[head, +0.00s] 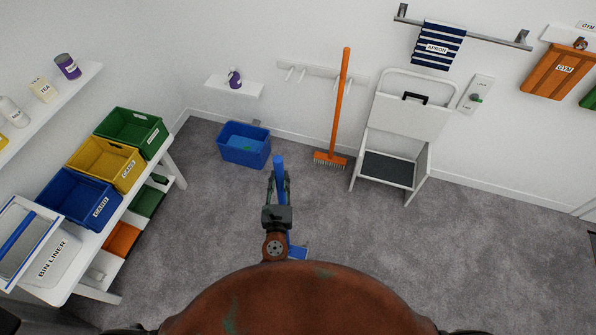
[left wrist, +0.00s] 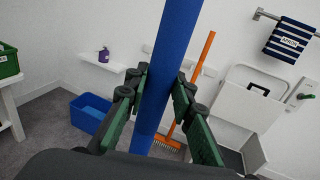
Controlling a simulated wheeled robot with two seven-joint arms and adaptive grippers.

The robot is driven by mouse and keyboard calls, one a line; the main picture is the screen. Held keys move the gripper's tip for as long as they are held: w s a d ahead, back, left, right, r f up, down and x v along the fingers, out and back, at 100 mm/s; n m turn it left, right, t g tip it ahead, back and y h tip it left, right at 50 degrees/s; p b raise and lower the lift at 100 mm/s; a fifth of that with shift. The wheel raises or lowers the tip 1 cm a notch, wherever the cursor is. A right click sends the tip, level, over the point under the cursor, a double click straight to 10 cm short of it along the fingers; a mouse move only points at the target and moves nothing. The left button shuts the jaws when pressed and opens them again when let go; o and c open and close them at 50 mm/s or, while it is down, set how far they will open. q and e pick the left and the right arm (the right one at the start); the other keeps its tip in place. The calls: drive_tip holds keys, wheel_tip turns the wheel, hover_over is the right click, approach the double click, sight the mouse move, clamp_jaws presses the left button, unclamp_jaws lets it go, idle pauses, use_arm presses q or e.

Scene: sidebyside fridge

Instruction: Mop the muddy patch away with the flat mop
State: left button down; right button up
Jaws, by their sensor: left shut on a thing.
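My left gripper (head: 277,188) is shut on the blue pole of the flat mop (head: 279,165). In the left wrist view the green-padded fingers of the left gripper (left wrist: 161,82) stand on either side of the mop's pole (left wrist: 176,40). The pole stands roughly upright. Part of the blue flat mop head (head: 298,252) shows low down by the floor, beyond my rust-brown body, which hides the floor nearest me. No muddy patch shows on the visible grey carpet. My right gripper is out of view.
A blue bucket (head: 244,155), an orange broom (head: 339,120) and a folding step stool (head: 396,130) stand along the back wall. A white bench with colored crates (head: 88,200) lines the left side. The floor (head: 480,240) at right is clear.

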use_arm(q)
drive_tip(key=w+d, duration=0.2)
drive_tip(key=d, duration=0.4)
drive_tip(key=shift+w+d+m+h, duration=0.2)
drive_tip(key=shift+w+m+h, duration=0.1)
drive_tip(key=shift+w, duration=0.1)
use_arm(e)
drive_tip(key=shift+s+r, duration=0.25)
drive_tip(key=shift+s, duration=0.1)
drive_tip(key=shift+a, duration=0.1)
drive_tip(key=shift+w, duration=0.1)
use_arm(q)
drive_tip(key=shift+f+b, duration=1.85)
drive_tip(key=shift+f, duration=0.6)
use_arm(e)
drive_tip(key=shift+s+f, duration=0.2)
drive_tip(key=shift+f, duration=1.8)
use_arm(q)
drive_tip(key=shift+d, duration=0.1)
